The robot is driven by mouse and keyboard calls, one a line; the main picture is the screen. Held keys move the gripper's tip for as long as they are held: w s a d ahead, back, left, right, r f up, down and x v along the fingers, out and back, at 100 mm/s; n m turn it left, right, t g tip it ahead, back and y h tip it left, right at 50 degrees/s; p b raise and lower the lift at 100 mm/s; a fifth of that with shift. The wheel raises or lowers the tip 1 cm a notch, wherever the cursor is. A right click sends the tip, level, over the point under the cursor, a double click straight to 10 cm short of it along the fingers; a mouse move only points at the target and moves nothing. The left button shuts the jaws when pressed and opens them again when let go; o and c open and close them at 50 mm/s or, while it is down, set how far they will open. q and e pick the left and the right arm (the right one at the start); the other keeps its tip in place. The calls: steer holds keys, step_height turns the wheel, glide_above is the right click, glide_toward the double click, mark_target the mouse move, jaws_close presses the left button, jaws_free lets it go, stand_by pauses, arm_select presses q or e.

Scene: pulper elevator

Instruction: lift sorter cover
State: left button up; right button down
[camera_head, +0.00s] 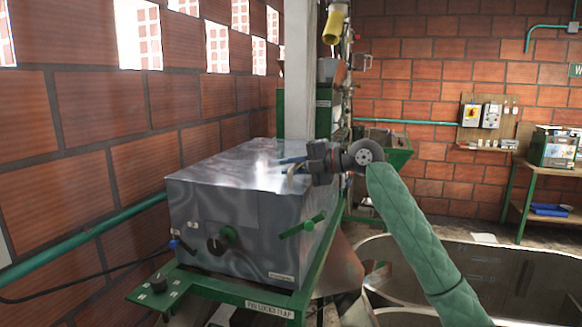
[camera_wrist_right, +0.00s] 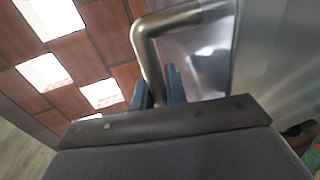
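The sorter cover is the grey metal box top (camera_head: 225,165) on a green frame, left of centre in the head view. It looks level, with no gap visible around it. A bent metal handle (camera_wrist_right: 150,55) rises beside its shiny surface in the right wrist view. My right gripper (camera_head: 290,161) is at the cover's right top edge. In the wrist view its blue fingers (camera_wrist_right: 159,88) lie on both sides of the handle, close against it. The fingertip contact is partly hidden. My left gripper is not in view.
A green pipe (camera_head: 80,240) runs along the brick wall at left. A white post (camera_head: 299,70) stands behind the cover. A large round tank (camera_head: 500,262) is at lower right.

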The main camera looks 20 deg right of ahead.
steer(key=shift+r, duration=0.45)
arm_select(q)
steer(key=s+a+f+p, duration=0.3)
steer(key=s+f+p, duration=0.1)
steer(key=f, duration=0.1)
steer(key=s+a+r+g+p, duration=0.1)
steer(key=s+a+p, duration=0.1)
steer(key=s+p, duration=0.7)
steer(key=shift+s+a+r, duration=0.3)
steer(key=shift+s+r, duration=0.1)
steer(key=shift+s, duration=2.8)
arm_select(e)
steer(key=w+a+r+g+h, duration=0.2)
steer(key=a+r, duration=0.3)
steer(key=r, duration=0.6)
steer(key=w+a+r+g+h, duration=0.3)
steer(key=w+a+r+h, duration=0.2)
steer(key=r, duration=0.5)
steer(key=shift+a+r, duration=0.2)
steer(key=shift+r, duration=0.2)
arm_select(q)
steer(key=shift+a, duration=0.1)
arm_select(e)
steer(key=c, duration=1.7)
jaws_free()
steer(key=shift+a, duration=0.1)
